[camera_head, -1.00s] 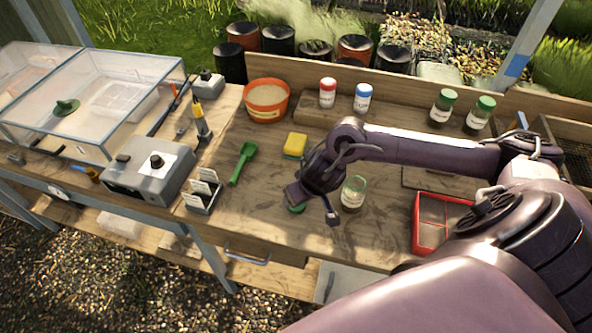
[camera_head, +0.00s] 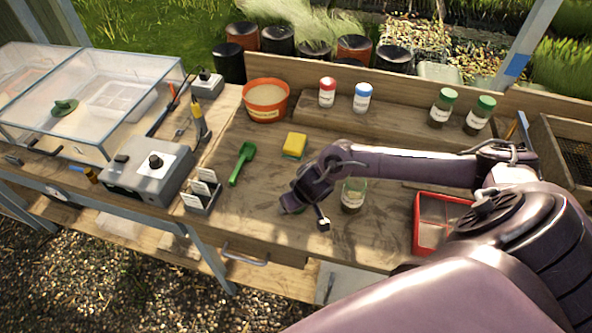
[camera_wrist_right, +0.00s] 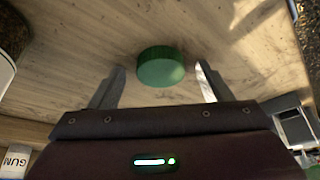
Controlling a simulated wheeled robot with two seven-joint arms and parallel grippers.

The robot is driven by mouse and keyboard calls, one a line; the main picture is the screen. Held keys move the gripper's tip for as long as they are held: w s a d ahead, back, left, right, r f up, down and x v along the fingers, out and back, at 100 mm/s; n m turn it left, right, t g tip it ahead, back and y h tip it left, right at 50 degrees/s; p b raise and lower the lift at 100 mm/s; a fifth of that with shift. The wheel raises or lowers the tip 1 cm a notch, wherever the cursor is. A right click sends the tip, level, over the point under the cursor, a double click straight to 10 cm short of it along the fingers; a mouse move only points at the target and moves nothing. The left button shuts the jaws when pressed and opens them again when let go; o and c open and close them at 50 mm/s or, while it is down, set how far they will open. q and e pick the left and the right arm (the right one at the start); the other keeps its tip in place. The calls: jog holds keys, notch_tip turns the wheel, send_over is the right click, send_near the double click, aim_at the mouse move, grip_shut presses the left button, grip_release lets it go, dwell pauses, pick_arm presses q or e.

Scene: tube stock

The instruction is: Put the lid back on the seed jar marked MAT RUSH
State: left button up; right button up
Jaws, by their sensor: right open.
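A round green lid (camera_wrist_right: 161,66) lies on the bench top between the two open fingers of my right gripper (camera_wrist_right: 160,76) in the right wrist view, with no clear contact. In the head view my right gripper (camera_head: 306,214) is low over the bench and hides most of the lid. A lidless glass jar (camera_head: 353,196) with a pale label stands upright just right of the gripper; its lettering is too small to read. Part of a jar also shows at the wrist view's left edge (camera_wrist_right: 6,50). My left gripper is out of view.
A yellow sponge (camera_head: 295,144), green scoop (camera_head: 242,163) and red tray (camera_head: 419,224) lie around.

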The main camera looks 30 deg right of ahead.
jog(key=c, duration=1.1)
jog(key=shift+o, duration=0.2)
jog(key=shift+r, duration=0.15)
notch_tip(320, 180, up, 20)
jog(key=p, duration=0.4)
